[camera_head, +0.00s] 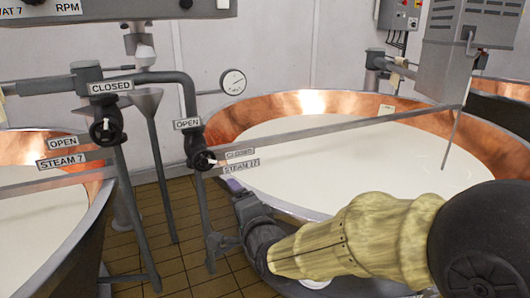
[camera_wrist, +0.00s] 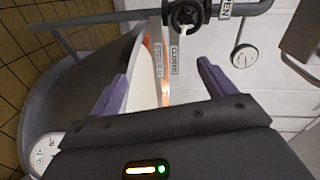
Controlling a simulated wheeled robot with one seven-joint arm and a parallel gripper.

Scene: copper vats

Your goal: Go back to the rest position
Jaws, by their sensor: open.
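My gripper (camera_head: 234,188) shows in the head view at the end of my arm, just below and right of a black steam valve knob (camera_head: 198,150). In the wrist view my gripper (camera_wrist: 164,68) has its two purple fingers wide apart, with no object held between them. The same valve knob (camera_wrist: 187,14) shows in the wrist view beyond the fingertips, apart from them. Its OPEN and CLOSED labels are beside it. Most of the fingers are hidden behind the gripper body in the head view.
A copper vat (camera_head: 350,105) of white liquid lies behind my arm, and a second vat (camera_head: 22,150) stands at left. Grey pipes (camera_head: 190,100) and another valve knob (camera_head: 106,125) stand nearby. A gauge (camera_head: 233,82) is on the wall. Tiled floor (camera_head: 180,220) shows between the vats.

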